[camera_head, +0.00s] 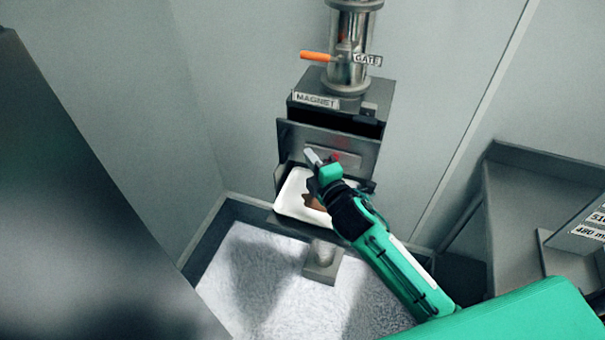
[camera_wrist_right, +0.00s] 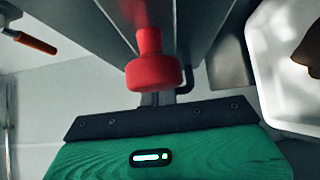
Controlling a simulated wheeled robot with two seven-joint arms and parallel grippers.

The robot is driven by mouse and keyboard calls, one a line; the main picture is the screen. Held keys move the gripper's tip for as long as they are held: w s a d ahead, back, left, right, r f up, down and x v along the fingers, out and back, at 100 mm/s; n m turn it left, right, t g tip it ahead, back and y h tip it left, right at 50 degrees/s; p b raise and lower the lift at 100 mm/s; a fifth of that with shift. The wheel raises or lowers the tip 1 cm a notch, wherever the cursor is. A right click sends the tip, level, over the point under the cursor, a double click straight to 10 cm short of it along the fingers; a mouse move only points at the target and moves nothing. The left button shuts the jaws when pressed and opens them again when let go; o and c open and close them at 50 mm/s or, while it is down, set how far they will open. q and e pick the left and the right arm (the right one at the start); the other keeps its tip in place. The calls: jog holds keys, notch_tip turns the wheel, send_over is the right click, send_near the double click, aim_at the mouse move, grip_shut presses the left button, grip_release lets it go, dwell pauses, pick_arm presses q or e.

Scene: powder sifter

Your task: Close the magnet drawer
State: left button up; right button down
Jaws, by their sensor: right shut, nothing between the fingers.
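The magnet drawer (camera_head: 298,136) is a grey metal front under the housing labelled MAGNET (camera_head: 317,101). It stands out from the housing, with a dark gap showing behind its top edge. A red knob (camera_head: 336,156) is on the drawer front. It shows large and close in the right wrist view (camera_wrist_right: 153,74). My right gripper (camera_head: 316,159) is shut and empty, in front of the drawer front beside the knob. Whether it touches the knob or the front I cannot tell. My left gripper is not in view.
A white tray (camera_head: 291,199) with brown material sits on a shelf below the drawer, under my right gripper. An orange gate handle (camera_head: 316,56) sticks out above the housing. A grey bench (camera_head: 515,215) stands at the right. A dark panel fills the left.

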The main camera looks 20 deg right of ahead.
aim_at(320, 142)
jog(key=w+d, duration=0.2)
jog(key=w, duration=0.1)
jog(key=w+d, duration=0.1)
jog(key=w, duration=0.1)
jog(key=shift+w+d, duration=0.1)
jog(key=shift+d, duration=0.25)
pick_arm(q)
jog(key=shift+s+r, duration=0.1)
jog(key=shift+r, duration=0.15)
pick_arm(e)
jog(key=shift+r, duration=0.15)
jog(key=shift+d, duration=0.1)
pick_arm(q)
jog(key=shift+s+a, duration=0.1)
